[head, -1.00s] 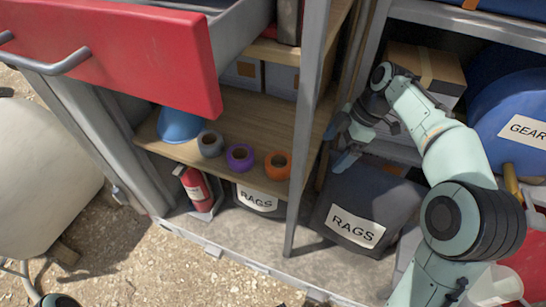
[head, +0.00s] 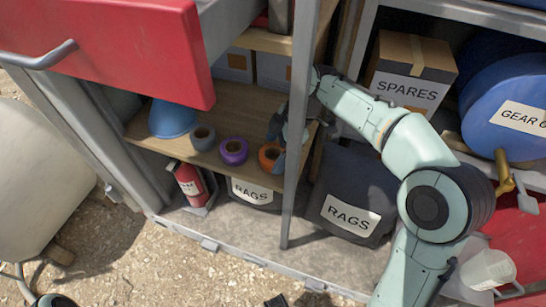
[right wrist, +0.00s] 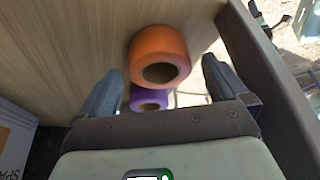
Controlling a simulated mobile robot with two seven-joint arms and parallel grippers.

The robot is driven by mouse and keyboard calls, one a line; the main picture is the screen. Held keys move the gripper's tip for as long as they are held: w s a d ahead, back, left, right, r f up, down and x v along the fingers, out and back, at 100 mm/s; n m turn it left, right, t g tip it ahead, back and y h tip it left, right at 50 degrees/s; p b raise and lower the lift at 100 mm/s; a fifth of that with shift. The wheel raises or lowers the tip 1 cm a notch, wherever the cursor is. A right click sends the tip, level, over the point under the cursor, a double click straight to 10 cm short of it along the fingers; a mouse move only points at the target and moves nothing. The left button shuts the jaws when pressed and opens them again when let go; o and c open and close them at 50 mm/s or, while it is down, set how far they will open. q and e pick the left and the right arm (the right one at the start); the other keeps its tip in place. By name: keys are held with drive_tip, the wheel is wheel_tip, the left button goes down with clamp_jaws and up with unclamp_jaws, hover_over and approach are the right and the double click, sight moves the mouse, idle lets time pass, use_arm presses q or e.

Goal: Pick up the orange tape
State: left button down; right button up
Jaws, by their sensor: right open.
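The orange tape (head: 269,156) is a roll lying on the wooden shelf, rightmost in a row of three. In the right wrist view the orange tape (right wrist: 158,52) sits between the two spread fingers of my right gripper (right wrist: 163,68). My right gripper (head: 280,142) is open beside the roll in the head view, partly hidden by the metal post. I cannot tell whether a finger touches the tape. My left gripper does not show.
A purple tape (head: 233,151), a grey tape (head: 203,137) and a blue bowl-like object (head: 172,118) share the shelf (head: 240,102). A metal post (head: 297,130) stands in front of my right gripper. The red drawer (head: 110,50) juts out above the shelf's left. Rags bins (head: 350,190) stand below.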

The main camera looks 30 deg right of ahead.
drive_tip(key=shift+x, duration=1.25)
drive_tip(key=c, duration=1)
